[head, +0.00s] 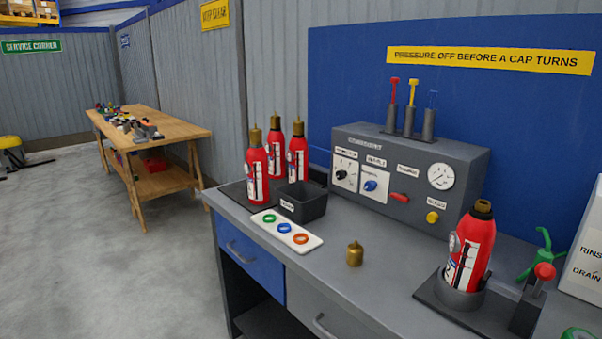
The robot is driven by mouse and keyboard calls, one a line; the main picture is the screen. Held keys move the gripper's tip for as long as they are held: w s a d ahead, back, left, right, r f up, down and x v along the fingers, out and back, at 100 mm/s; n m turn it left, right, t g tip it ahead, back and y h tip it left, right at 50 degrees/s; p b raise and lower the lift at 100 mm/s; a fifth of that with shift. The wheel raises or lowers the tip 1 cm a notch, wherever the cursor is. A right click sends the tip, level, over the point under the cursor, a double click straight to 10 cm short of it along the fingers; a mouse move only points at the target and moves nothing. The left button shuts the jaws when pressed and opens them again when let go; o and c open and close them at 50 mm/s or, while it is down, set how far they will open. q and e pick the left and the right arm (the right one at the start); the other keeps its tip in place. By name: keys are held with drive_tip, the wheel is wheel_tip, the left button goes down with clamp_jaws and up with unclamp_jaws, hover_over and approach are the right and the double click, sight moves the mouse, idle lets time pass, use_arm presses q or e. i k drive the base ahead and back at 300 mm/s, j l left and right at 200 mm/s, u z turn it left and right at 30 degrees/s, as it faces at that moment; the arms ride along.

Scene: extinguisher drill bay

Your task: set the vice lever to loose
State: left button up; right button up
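The vice (461,297) is a grey round holder on a dark base plate at the right front of the bench. A red extinguisher (470,250) with a brass-coloured neck stands in it, tilted slightly in the picture. A lever with a red knob (545,271) stands on a dark post at the right of the base plate. Its markings, if any, are too small to read, so I cannot tell its setting. Neither of my grippers is in the head view.
A brass cap (354,254) stands on the bench left of the vice. A grey console (408,178) with knobs and a gauge is behind. Several red extinguishers (257,172), a black bin (302,206) and a ring tray (287,232) are left. A green valve-like object (541,252) stands behind the lever.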

sight(544, 271)
drive_tip(key=z, duration=1.35)
drive_tip(key=k+j+u, duration=0.1)
drive_tip(key=j+u, duration=0.15)
drive_tip(key=u, duration=0.15)
drive_tip(key=j+u, duration=0.4)
drive_tip(key=k+l, duration=0.05)
drive_tip(key=l, duration=0.05)
